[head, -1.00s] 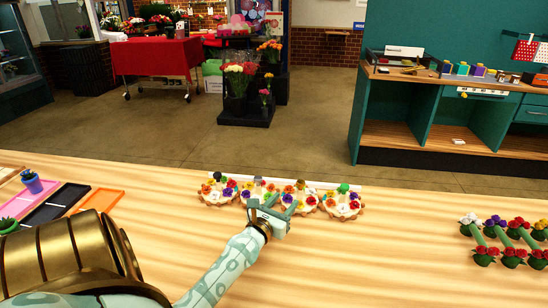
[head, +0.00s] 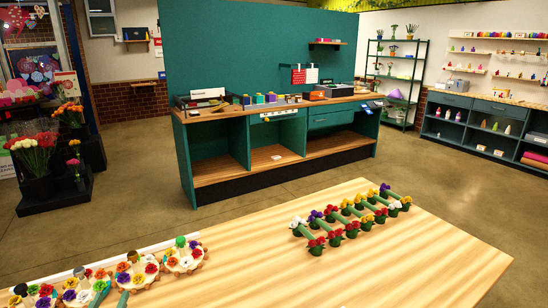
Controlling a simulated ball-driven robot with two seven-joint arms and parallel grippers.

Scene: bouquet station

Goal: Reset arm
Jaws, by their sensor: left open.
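The pale green fingertips of my left gripper (head: 111,297) show at the bottom left edge of the head view. They are apart, and the rest of the gripper and arm is cut off by the frame. The fingertips are at the near side of a row of round flower arrangements on the wooden table. One arrangement (head: 185,258) is at the right end of the row, and another (head: 136,270) is just left of it. I cannot tell whether the fingers touch any flowers. My right gripper is not in view.
Small flower bunches in green holders (head: 316,246) stand in rows on the wooden table (head: 400,275). The table between them and the arrangements is clear. Beyond an open floor (head: 110,225) stands a teal workbench (head: 185,165). Black flower stands (head: 55,197) are at the left.

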